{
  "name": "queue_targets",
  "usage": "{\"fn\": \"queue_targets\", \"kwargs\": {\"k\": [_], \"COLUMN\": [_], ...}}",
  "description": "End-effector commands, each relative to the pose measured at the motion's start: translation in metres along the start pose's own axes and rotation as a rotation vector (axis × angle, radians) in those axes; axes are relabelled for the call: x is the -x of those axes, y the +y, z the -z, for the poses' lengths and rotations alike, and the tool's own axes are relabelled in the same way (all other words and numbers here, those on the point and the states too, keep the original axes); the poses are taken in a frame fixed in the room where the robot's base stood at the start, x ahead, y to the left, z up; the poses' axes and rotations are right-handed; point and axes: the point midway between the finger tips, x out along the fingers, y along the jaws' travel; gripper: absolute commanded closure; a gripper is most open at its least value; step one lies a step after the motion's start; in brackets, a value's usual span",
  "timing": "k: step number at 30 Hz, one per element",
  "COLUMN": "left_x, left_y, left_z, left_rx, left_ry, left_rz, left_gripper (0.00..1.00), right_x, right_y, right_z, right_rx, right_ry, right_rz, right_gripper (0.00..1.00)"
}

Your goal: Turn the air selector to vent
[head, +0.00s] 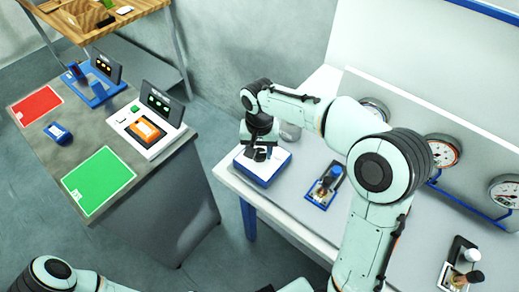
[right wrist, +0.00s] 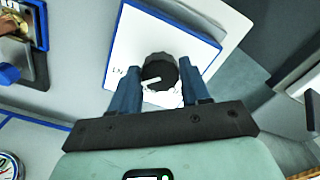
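The air selector is a white panel (head: 283,160) on a blue base at the left end of the white bench. In the right wrist view its panel (right wrist: 128,45) carries a round black knob (right wrist: 160,70) with a white pointer mark. The pointer is directed to the lower left of the picture; the lettering is partly hidden and I cannot read it fully. My right gripper (head: 259,154) is over the panel, and in the right wrist view its blue fingers (right wrist: 160,78) are apart, one on each side of the knob. I cannot tell whether they touch it. My left gripper is out of view.
A blue-framed valve (head: 324,187) stands right of the selector, and another fitting (head: 462,268) at lower right. Several gauges (head: 442,151) line the back panel. A grey table (head: 95,130) with red and green mats is at left, across a floor gap.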

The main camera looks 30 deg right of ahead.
Motion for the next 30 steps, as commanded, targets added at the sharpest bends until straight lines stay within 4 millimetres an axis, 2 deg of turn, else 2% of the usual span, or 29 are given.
{"fn": "queue_targets", "kwargs": {"k": [1,2,11,14,17,24,30], "left_x": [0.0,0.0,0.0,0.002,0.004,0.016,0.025], "left_y": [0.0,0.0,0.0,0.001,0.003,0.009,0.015], "left_z": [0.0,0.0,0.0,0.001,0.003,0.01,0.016], "left_rx": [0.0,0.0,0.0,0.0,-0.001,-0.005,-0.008], "left_ry": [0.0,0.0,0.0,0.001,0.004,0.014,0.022], "left_rz": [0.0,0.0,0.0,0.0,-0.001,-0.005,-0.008], "left_gripper": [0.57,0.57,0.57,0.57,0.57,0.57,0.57], "right_x": [0.0,0.0,0.001,0.008,0.024,0.08,0.117], "right_y": [0.0,0.0,0.0,0.0,-0.001,-0.001,-0.001], "right_z": [0.0,0.0,0.0,0.001,0.001,0.002,0.001], "right_rx": [0.0,0.0,0.001,0.002,0.002,0.001,0.001], "right_ry": [0.0,0.0,0.001,0.003,0.005,0.006,0.004], "right_rz": [0.0,0.0,0.0,0.001,0.003,0.005,0.004], "right_gripper": [0.36,0.3,0.3,0.3,0.3,0.3,0.3]}}
